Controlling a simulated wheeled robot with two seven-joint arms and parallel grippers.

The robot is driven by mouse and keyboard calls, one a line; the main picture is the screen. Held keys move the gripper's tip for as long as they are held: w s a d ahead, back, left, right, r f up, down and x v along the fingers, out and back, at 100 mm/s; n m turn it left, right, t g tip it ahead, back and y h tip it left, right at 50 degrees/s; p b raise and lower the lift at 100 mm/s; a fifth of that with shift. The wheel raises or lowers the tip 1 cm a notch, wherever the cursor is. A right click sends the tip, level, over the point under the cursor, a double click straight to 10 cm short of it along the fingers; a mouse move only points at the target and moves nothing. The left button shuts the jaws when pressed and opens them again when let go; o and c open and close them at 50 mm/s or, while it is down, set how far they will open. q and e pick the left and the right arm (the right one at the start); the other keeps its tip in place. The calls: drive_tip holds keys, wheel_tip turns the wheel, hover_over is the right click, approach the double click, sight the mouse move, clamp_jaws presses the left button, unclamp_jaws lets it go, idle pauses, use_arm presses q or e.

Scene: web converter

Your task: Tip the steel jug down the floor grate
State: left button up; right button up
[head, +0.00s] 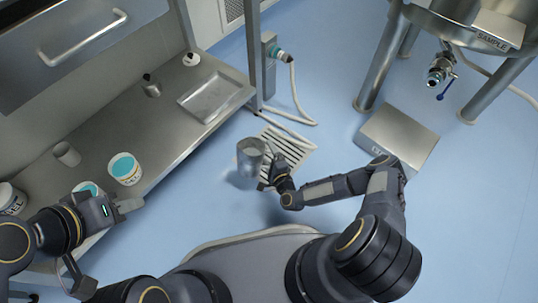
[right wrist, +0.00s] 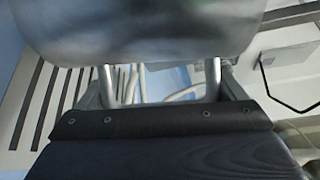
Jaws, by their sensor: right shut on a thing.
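The steel jug (head: 249,157) is a grey metal vessel, held above the blue floor at the left edge of the floor grate. My right gripper (head: 268,178) is shut on the jug from its right side. In the right wrist view the jug (right wrist: 140,30) fills the top, blurred and close. The floor grate (head: 297,150) is a pale slotted panel, partly hidden by the jug and my right gripper; its dark slots (right wrist: 40,100) show at left in the right wrist view. My left gripper (head: 125,207) is near the bench's front edge; its fingers are too unclear to tell open from shut.
A steel bench (head: 130,115) on the left carries a shallow tray (head: 209,98), tubs with teal contents (head: 125,168) and small cups. A tank with a tap (head: 440,70) stands at the upper right, a steel box (head: 398,137) below it. A hose (head: 295,100) runs behind the grate.

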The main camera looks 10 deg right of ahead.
drive_tip(key=shift+s+a+f+m+g+y+b, duration=0.1)
drive_tip(key=shift+f+m+g+y+b, duration=0.15)
drive_tip(key=shift+f+m+g+b, duration=0.95)
drive_tip(key=shift+w+a+f+m+g+y+p, duration=0.15)
drive_tip(key=shift+f+m, duration=0.3)
drive_tip(key=shift+f, duration=1.6)
drive_tip(key=shift+s+d+f+m+g+y+b, duration=0.25)
drive_tip(key=shift+f+m+g+b, duration=0.5)
drive_tip(key=shift+f, duration=0.85)
drive_tip(key=shift+s+a+r+m+g+y, duration=0.25)
drive_tip(key=shift+a+r+m+g+y, duration=0.3)
drive_tip(key=shift+r+m+g+y, duration=0.4)
drive_tip(key=shift+s+a+r+m+g+y, duration=0.1)
drive_tip(key=shift+r+m+g+y, duration=0.7)
drive_tip(key=shift+r+m+y, duration=0.4)
drive_tip(key=shift+a+r+m+g+y, duration=0.1)
drive_tip(key=shift+r+m+g+y, duration=0.75)
drive_tip(key=shift+m, duration=0.6)
drive_tip(key=shift+r, duration=0.1)
